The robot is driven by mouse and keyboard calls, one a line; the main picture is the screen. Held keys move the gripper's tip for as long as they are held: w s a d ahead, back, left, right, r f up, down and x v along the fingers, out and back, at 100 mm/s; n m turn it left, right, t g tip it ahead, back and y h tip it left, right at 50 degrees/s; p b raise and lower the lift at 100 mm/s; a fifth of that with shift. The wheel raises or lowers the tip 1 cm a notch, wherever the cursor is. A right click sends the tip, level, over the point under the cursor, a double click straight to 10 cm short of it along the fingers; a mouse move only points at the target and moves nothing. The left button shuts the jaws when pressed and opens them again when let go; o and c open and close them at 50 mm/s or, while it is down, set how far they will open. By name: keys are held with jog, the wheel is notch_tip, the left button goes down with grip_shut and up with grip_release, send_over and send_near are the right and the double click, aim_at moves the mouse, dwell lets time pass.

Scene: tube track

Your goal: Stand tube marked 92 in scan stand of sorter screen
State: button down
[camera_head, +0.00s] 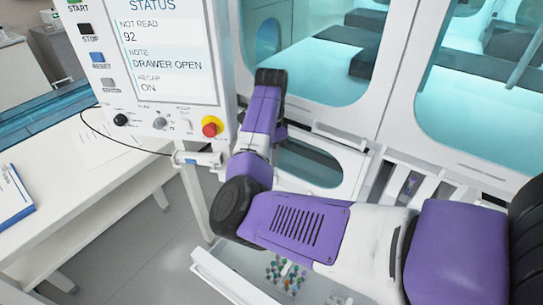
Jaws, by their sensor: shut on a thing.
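The sorter screen (165,50) stands upright at the upper left. It reads NOT READ 92, NOTE DRAWER OPEN and RECAP ON. A white fitting (200,158) sticks out below the panel, where a black cable ends; I cannot tell if it is the scan stand. My purple and white arm crosses from the right and bends upward beside the screen. Several small tubes with coloured caps (288,275) stand in the open drawer (222,276) at the bottom. No mark 92 can be read on any of them.
The sorter's large windows (325,60) fill the back. A small hatch (312,165) lies behind my arm. A white bench (95,170) stands at the left with a blue-edged binder (14,195). Floor (150,250) shows clear between bench and drawer.

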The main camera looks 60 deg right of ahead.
jog(key=shift+f, duration=0.65)
jog(key=c, duration=1.3)
grip_release()
jog(key=shift+o, duration=0.2)
jog(key=shift+r, duration=0.1)
notch_tip(320, 180, up, 8)
jog(key=shift+f+b, duration=0.15)
jog(key=shift+b, duration=0.75)
